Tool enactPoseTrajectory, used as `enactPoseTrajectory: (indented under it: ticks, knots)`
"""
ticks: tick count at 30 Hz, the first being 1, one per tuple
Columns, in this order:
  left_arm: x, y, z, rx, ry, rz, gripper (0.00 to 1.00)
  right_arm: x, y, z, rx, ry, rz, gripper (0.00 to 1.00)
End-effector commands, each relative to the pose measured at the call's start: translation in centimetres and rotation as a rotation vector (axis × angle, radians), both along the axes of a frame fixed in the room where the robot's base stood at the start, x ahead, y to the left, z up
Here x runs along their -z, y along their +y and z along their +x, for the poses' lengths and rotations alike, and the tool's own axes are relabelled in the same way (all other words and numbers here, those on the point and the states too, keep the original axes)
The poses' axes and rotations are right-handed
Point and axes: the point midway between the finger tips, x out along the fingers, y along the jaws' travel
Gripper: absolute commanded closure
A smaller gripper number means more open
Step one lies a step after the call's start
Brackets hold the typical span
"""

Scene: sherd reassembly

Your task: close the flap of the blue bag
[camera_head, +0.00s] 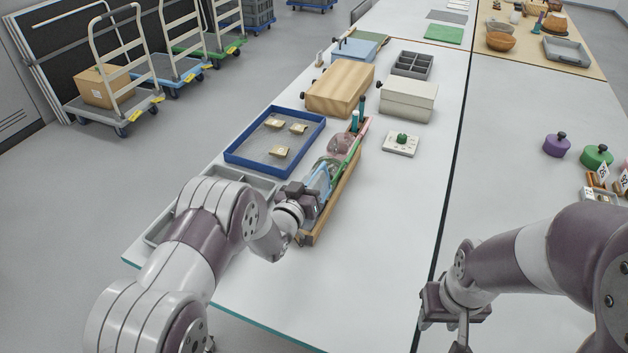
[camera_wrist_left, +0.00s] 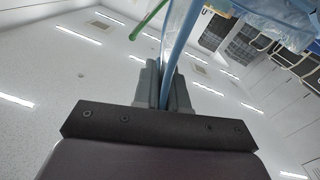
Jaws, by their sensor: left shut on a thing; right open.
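The blue bag (camera_head: 319,180) is pale and see-through, and stands at the near end of a narrow wooden rack (camera_head: 345,187). My left gripper (camera_head: 311,196) is at the bag, shut on a thin blue edge of it. In the left wrist view the blue edge (camera_wrist_left: 172,45) runs up from between the fingers (camera_wrist_left: 165,85), with the clear blue sheet (camera_wrist_left: 265,12) at upper right. Whether the flap is open or closed is hard to see behind the gripper. My right gripper (camera_head: 452,325) is open and empty, low over the near right table.
Behind the blue bag the rack holds a green-edged bag (camera_head: 345,160) and a pinkish bag (camera_head: 340,143). A blue-rimmed tray (camera_head: 236,153) with sherds lies left of it. A white dish with a green knob (camera_head: 401,143) stands right.

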Motion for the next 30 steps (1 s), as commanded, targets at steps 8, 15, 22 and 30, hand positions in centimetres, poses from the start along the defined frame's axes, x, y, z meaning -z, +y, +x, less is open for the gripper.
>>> enactPoseTrajectory:
  ticks: [8,15,22,30]
  knots:
    - [0.1,0.0,0.0,0.001,0.003,0.001,0.66,0.0,0.0,0.0,0.0,0.0,0.0,0.57]
    - [0.1,0.6,-1.6,0.0,0.003,0.001,0.66,0.1,0.0,0.0,0.0,0.0,0.0,0.57]
    - [0.2,2.9,-7.5,-0.001,0.004,0.001,0.66,0.3,0.0,0.0,0.0,0.0,0.0,0.57]
    - [0.2,4.4,-11.6,0.001,0.004,0.001,0.66,0.4,0.0,0.0,0.0,0.0,0.0,0.57]
